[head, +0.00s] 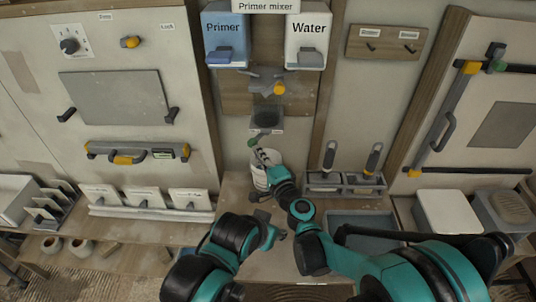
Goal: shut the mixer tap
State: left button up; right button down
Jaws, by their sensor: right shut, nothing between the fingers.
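The primer mixer hangs on the back wall, with a blue Primer tank (226,38) and a white Water tank (306,40). Below them is the mixer tap (267,85), grey with yellow parts. Under the tap is a dark round cup (267,117) in a grey holder. My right gripper (258,150) is shut and empty, just below the cup and clearly below the tap. It partly covers a white bucket (258,178). My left gripper (282,233) is low in the middle, far from the tap; its fingers are too unclear to judge.
A grey rack with two dark-handled tools (330,158) stands right of the bucket. A blue-grey tray (362,222) lies in front of it. White cards (145,198) line the ledge at left. Panels with handles flank the mixer.

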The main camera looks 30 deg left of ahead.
jog(key=shift+s+a, duration=0.15)
jog(key=shift+a, duration=0.25)
jog(key=shift+s+a+r, duration=0.1)
jog(key=shift+a, duration=0.15)
jog(key=shift+d, duration=0.1)
